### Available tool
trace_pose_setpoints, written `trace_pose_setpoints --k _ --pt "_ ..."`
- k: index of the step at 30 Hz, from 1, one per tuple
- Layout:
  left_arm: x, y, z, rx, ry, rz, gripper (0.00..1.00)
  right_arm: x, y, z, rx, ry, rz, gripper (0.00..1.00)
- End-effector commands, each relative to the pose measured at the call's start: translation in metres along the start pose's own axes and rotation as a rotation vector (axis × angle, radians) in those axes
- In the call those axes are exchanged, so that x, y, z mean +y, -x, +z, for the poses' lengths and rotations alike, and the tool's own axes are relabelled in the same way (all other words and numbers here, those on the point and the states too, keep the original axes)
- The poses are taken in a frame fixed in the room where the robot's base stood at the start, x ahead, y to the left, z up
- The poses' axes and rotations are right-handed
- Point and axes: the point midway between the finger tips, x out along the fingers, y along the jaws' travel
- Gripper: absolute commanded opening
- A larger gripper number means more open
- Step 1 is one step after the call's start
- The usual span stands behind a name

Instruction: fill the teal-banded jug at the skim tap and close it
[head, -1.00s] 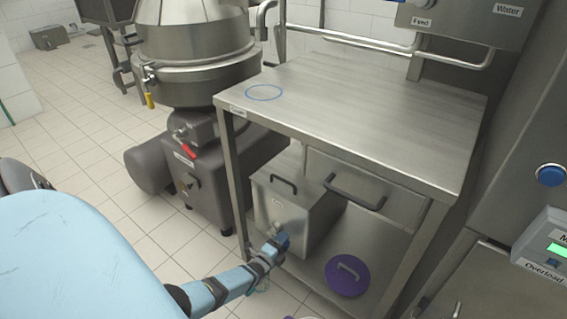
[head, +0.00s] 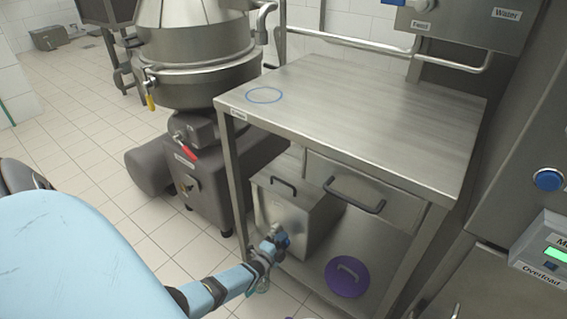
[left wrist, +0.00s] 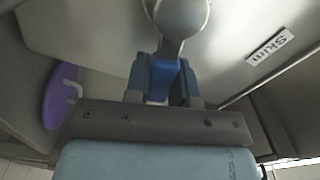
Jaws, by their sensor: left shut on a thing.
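The skim tap (head: 274,230) is on the front of a steel box (head: 312,212) on the low shelf of the steel table. In the left wrist view the tap (left wrist: 181,16) is a rounded metal piece, with a "Skim" label (left wrist: 269,47) on the box beside it. My left gripper (head: 282,241) is at the tap, its blue fingers (left wrist: 166,78) shut on it. A small teal-edged thing (head: 262,288) shows below the gripper, mostly hidden by my arm; it may be the teal-banded jug. Its fill and any lid are not visible. My right gripper is out of view.
A purple lid (head: 347,277) with a handle lies right of the box. The tabletop (head: 370,115) is clear, with a blue ring mark (head: 264,95) at its left corner. A large steel machine (head: 195,60) stands behind left. The table leg (head: 238,190) is close to my gripper.

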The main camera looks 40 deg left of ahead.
Motion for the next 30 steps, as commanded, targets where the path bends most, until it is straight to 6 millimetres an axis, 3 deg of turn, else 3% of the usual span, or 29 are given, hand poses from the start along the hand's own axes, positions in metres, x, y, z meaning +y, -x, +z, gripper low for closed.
trace_pose_setpoints --k 6,17,18,20,30 --pt "-0.0117 0.0002 0.001 -0.001 0.182 0.0 0.0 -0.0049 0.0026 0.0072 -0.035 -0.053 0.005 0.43" --pt "-0.0123 0.0001 0.0015 0.0 0.209 0.0 0.0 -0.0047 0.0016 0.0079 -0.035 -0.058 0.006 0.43" --pt "-0.0123 0.0001 0.0015 0.0 0.209 0.0 0.32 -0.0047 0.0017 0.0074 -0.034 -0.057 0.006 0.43" --pt "-0.0123 0.0 0.0015 0.0 0.209 0.0 0.46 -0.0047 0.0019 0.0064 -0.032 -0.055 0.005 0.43" --pt "-0.0125 0.0025 0.0013 -0.001 0.208 0.001 0.49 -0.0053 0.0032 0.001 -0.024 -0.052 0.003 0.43"
